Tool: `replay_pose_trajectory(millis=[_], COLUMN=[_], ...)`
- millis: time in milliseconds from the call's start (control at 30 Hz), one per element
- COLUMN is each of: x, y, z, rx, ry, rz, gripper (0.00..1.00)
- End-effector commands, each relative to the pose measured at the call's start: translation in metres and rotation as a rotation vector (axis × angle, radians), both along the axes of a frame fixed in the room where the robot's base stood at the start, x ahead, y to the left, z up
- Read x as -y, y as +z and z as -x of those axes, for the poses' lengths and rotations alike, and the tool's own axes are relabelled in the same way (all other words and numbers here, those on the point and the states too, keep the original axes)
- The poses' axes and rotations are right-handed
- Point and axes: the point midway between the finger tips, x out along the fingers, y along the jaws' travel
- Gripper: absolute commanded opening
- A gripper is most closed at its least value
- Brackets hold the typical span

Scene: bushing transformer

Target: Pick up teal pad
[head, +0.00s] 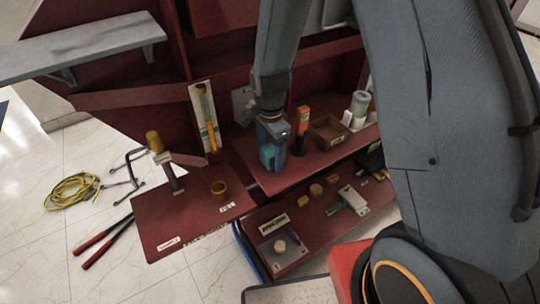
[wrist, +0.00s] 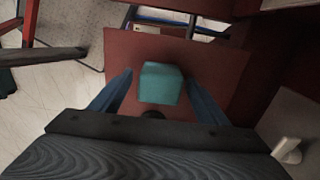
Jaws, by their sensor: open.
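The teal pad (wrist: 161,83) is a small blocky piece on a dark red shelf (wrist: 230,61). In the wrist view it lies between the two blue fingers of my gripper (wrist: 157,78), with a gap visible on each side. In the head view my gripper (head: 273,146) points down over the front left of the upper shelf. The teal pad (head: 267,157) shows there at the fingers, partly covered by them. The gripper is open. Whether the fingertips reach down to the shelf cannot be told.
An orange-and-black tool (head: 301,131) stands just right of the gripper. A lower shelf (head: 296,256) holds small parts. A left red panel carries a yellow-topped post (head: 166,164) and a brass ring (head: 219,190).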

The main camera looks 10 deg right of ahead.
Motion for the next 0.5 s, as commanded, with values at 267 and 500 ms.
replay_pose_trajectory(millis=[267, 500], x=[0.0, 0.0], y=[-0.0035, -0.0034], z=[0.0, 0.0], rx=[0.0, 0.0], ry=[0.0, 0.0], rz=[0.0, 0.0], gripper=[0.69, 0.33])
